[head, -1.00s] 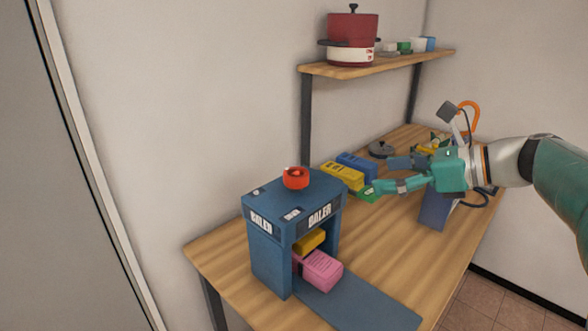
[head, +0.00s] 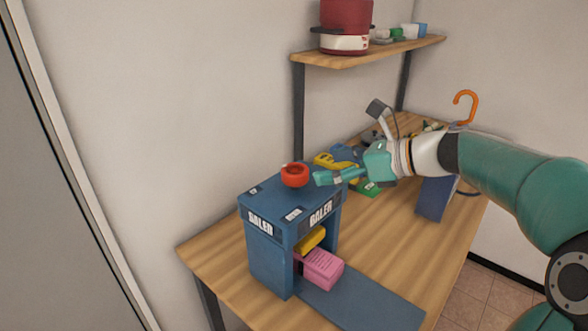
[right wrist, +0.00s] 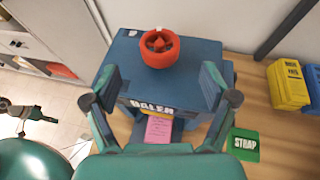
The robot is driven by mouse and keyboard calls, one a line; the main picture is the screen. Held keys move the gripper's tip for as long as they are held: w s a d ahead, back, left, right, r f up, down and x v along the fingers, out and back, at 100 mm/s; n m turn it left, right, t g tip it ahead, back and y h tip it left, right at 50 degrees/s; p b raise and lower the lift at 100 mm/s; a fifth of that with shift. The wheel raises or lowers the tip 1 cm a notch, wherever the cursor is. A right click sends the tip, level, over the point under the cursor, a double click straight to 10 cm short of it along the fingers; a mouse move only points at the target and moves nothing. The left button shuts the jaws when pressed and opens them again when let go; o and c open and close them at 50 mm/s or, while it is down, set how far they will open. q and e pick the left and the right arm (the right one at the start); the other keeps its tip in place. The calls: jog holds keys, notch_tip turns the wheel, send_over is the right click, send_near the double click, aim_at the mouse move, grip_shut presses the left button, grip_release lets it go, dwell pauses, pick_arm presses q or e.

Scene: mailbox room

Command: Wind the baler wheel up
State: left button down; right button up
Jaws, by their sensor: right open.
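The blue baler (head: 268,262) stands on the wooden table, with a red wheel (head: 294,175) on its top. In the right wrist view the baler (right wrist: 200,58) lies ahead of my open right gripper (right wrist: 163,85), and the red wheel (right wrist: 160,50) shows beyond the gap between the fingers. In the head view my right gripper (head: 337,177) is just right of the wheel, apparently empty and apart from it. A yellow block (head: 311,240) and a pink block (head: 323,268) sit in the baler's opening. A small dark and teal part at the right wrist view's left edge may be my left gripper; its jaws are unclear.
A green strap card (right wrist: 244,144) and a yellow block (right wrist: 288,84) lie beside the baler. A blue upright object (head: 436,197) stands farther right on the table. A shelf (head: 375,54) with a red pot (head: 346,22) hangs above the back.

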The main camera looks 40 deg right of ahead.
aim_at(295, 168)
jog(key=x, duration=0.8)
jog(key=shift+w+a+f+p, duration=0.1)
jog(key=shift+w+p, duration=0.2)
jog(key=shift+w, duration=0.1)
jog(key=c, duration=1)
jog(key=shift+a, duration=0.3)
jog(key=shift+c, duration=0.9)
jog(key=shift+d, duration=0.25)
jog(key=shift+d+n+y+p, duration=0.1)
jog(key=shift+n+y+p, duration=0.4)
jog(key=shift+p, duration=0.2)
jog(key=n+g+y+p, duration=0.1)
jog(key=n+y+p, duration=0.1)
jog(key=p, duration=0.1)
jog(key=n+g+y+p, duration=0.2)
jog(key=p, duration=0.2)
jog(key=shift+r, duration=0.25)
jog(key=shift+f+n+g+y+p, duration=0.2)
jog(key=shift+n+g+y+p, duration=0.3)
jog(key=shift+n+g, duration=0.15)
